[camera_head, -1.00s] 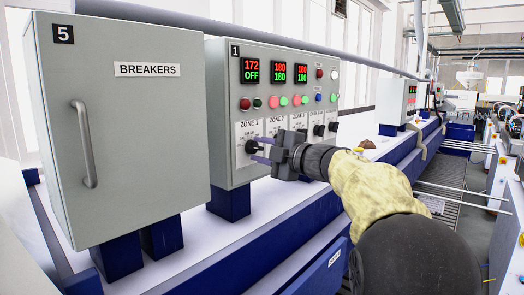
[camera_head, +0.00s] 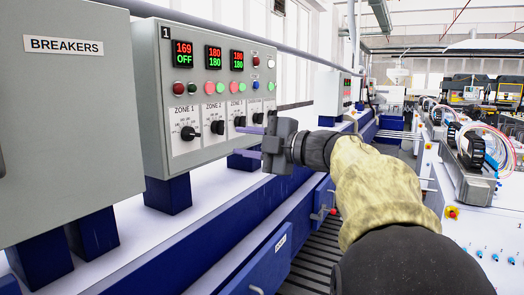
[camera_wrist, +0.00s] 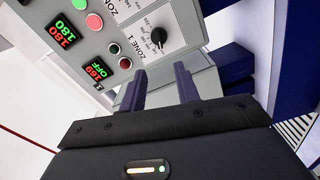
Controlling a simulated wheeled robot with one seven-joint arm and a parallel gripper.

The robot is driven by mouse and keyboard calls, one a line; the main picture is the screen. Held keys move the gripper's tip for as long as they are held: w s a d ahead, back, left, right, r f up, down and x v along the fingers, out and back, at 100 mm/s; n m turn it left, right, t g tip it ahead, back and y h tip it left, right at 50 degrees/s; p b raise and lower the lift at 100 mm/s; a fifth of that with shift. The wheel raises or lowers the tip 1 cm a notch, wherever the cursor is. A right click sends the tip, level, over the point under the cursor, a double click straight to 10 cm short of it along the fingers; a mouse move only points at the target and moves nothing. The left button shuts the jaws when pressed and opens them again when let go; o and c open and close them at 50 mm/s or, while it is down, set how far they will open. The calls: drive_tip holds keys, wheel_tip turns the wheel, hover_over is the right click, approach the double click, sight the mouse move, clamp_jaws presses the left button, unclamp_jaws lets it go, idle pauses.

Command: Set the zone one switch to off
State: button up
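The zone one switch (camera_head: 188,133) is a black rotary knob on a white plate labelled ZONE 1, on the grey control panel (camera_head: 150,100) marked 1. The display above it (camera_head: 184,54) reads 169 in red and OFF in green. In the wrist view the knob (camera_wrist: 158,37) shows beyond my fingers, with nothing touching it. My gripper (camera_head: 250,142) is to the right of the zone one knob and apart from it. In the wrist view my gripper (camera_wrist: 160,88) has its two purple fingers parted, with nothing between them.
The zone 2 knob (camera_head: 217,127) and other knobs sit to the right on the same panel. A grey breakers cabinet (camera_head: 75,120) stands at the left. A blue machine frame (camera_head: 275,250) runs below the panel. There is open air in front of the panel.

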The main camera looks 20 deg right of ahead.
drive_tip(key=shift+v, duration=1.9)
drive_tip(key=shift+w, duration=0.1)
drive_tip(key=w+f+m+t+h, duration=0.4)
drive_tip(key=w+f+m+h, duration=0.25)
drive_tip(key=m, duration=0.35)
wheel_tip(320, 180, down, 18)
drive_tip(key=m+g+h, duration=0.5)
drive_tip(key=m, duration=0.3)
drive_tip(key=s+a+f+m+g, duration=0.2)
drive_tip(key=s+a+f+g, duration=0.3)
drive_tip(key=s+f, duration=0.5)
drive_tip(key=s+a+f+m+g, duration=0.2)
drive_tip(key=s+a+f+g, duration=0.3)
drive_tip(key=s+f, duration=0.6)
drive_tip(key=shift+s+a+f+g+y, duration=0.15)
drive_tip(key=shift+s+f+g+y, duration=0.05)
drive_tip(key=shift+f+g+y, duration=0.25)
